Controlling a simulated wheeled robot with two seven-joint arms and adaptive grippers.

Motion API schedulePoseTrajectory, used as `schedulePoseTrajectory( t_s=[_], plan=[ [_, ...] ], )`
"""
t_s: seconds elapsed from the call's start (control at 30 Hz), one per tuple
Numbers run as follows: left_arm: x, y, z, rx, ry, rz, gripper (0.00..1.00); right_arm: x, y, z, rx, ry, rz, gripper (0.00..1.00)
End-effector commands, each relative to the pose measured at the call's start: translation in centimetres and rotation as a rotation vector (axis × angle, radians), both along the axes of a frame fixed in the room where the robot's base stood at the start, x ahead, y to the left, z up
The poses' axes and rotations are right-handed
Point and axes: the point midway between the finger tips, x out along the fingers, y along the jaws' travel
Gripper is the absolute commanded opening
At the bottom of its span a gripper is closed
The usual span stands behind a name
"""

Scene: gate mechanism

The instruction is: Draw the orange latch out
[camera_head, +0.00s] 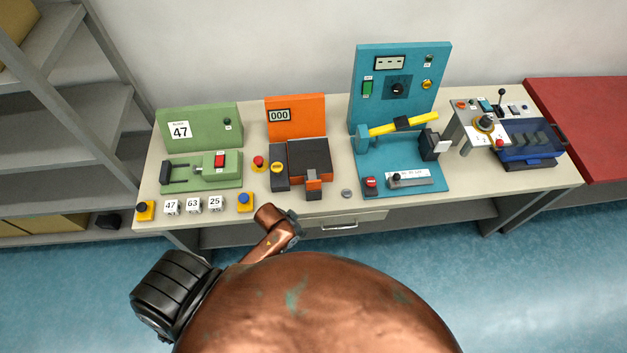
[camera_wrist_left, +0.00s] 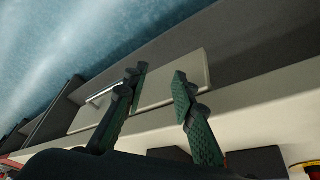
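The orange latch (camera_head: 313,178) sits at the front of a dark box (camera_head: 309,153) below an orange panel (camera_head: 296,116) reading 000, on the workbench. Its front end faces the bench's front edge. In the left wrist view my left gripper (camera_wrist_left: 160,75) has its two green-padded fingers apart with nothing between them. Beyond the fingers is the drawer front with its handle. The latch cannot be made out in that view. In the head view a copper arm link ends by the bench edge, and no gripper fingers show. My right gripper is in neither view.
The bench drawer (camera_head: 320,223) is below the tabletop. Left of the latch are a green fixture (camera_head: 208,173) and a red button (camera_head: 259,163). Right is a teal station with a yellow-handled hammer (camera_head: 392,127). A small grey disc (camera_head: 346,193) lies near the front edge.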

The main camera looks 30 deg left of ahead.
Motion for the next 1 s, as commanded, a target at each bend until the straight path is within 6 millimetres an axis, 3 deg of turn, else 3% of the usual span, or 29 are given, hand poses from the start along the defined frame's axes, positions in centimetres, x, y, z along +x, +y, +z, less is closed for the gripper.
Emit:
schedulePoseTrajectory(
  t_s=[0.03, 0.2, 0.3, 0.43, 0.53, 0.63, 0.8, 1.0],
  plan=[
    [1.8, -1.3, 2.2, -0.007, -0.019, -0.061, 0.25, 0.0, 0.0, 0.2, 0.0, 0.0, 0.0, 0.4],
    [5.3, -6.0, 8.2, -0.027, -0.039, -0.271, 0.25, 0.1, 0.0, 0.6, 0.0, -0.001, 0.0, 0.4],
    [6.5, -8.5, 11.9, -0.009, -0.027, -0.43, 0.25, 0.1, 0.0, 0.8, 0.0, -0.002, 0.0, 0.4],
    [7.2, -9.6, 15.0, 0.048, 0.028, -0.605, 0.25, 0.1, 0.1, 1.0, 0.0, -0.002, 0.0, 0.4],
    [8.1, -8.7, 16.5, 0.106, 0.085, -0.688, 0.25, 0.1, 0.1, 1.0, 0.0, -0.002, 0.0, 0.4],
    [9.5, -6.5, 17.9, 0.164, 0.148, -0.724, 0.25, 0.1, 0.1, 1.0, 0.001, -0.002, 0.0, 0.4],
    [11.6, -2.6, 20.5, 0.229, 0.23, -0.715, 0.25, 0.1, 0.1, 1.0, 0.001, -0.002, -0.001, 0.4],
    [12.7, 0.1, 22.6, 0.256, 0.279, -0.687, 0.25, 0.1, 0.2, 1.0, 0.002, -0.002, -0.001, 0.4]
  ],
)
